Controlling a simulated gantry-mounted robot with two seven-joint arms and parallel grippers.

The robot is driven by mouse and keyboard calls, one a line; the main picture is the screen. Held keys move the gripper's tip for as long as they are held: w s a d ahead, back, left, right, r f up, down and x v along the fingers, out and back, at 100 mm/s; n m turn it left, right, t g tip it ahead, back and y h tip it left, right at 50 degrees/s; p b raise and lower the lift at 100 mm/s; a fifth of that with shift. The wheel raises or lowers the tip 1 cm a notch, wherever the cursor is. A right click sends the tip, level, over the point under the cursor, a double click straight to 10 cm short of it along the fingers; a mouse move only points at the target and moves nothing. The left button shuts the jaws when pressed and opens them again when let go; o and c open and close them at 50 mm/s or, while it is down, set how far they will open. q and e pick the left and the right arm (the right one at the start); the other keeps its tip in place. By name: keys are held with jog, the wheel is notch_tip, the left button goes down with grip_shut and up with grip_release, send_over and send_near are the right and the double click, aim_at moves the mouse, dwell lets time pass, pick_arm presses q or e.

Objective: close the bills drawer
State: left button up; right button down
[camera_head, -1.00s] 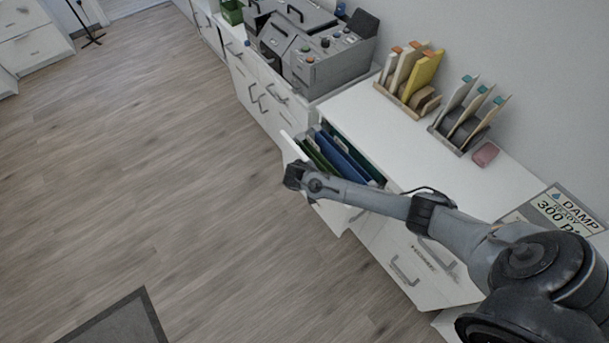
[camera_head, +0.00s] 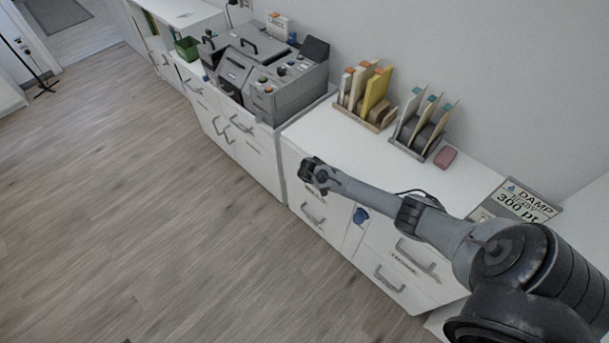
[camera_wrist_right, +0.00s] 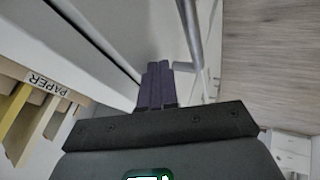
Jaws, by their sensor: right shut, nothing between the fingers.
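The bills drawer front (camera_head: 312,195) is in the white desk cabinet in the head view, partly hidden behind my right arm. The drawer looks pushed in, or nearly so: its row of hanging folders no longer shows. I cannot tell whether a small gap is left. My right gripper (camera_head: 314,177) is at the cabinet's front, near the top edge. In the right wrist view my right gripper (camera_wrist_right: 157,70) has its dark fingers together and empty, close to a pale front and beside a grey metal bar (camera_wrist_right: 189,35). My left gripper is out of view.
Two file racks (camera_head: 365,115) (camera_head: 418,140) and a pink block (camera_head: 445,157) stand on the desk top. A grey machine (camera_head: 275,85) stands farther left. A small blue thing (camera_head: 361,215) shows just below my arm. The wooden floor in front is clear.

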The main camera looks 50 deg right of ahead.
jog(key=shift+s+d, duration=0.1)
jog(key=shift+d, duration=0.6)
